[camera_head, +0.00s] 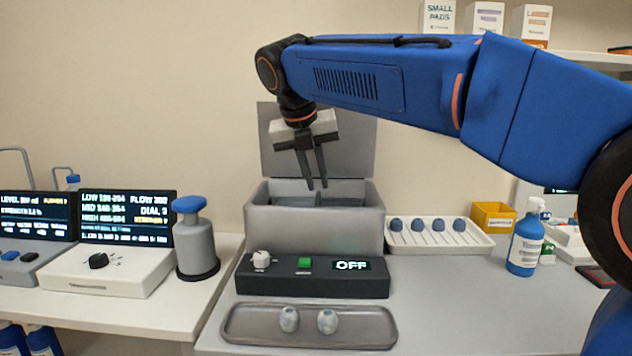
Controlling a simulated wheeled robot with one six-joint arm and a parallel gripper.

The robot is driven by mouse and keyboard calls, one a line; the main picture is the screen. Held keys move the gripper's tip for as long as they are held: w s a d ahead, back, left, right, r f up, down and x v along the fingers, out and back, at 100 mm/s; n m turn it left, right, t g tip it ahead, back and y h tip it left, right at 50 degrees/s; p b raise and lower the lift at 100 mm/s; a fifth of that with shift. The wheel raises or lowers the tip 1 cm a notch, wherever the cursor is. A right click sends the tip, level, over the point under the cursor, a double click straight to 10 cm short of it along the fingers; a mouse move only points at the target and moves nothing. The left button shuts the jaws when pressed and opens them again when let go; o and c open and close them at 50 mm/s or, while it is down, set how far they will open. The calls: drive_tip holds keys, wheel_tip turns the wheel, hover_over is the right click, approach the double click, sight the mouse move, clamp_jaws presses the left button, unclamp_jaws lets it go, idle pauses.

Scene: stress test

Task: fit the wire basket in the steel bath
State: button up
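The steel bath (312,232) is a grey metal box in the middle of the counter. Its flat lid (350,150) stands upright behind it, so the bath is open. My gripper (317,187) points down over the bath opening, tilted slightly. Its two dark fingers are apart with a narrow gap, and nothing shows between them. I cannot make out the wire basket clearly. A dark upright shape shows inside the bath below the fingertips, but I cannot tell what it is. The bath's floor is hidden by its front wall.
A black control box (285,285) reading OFF stands before the bath. A steel tray (375,331) holds two pale rounded pieces. A grey canister (196,245) stands left.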

drive_tip(key=shift+r, duration=1.05)
drive_tip(key=o, duration=0.6)
drive_tip(key=shift+r, duration=1.5)
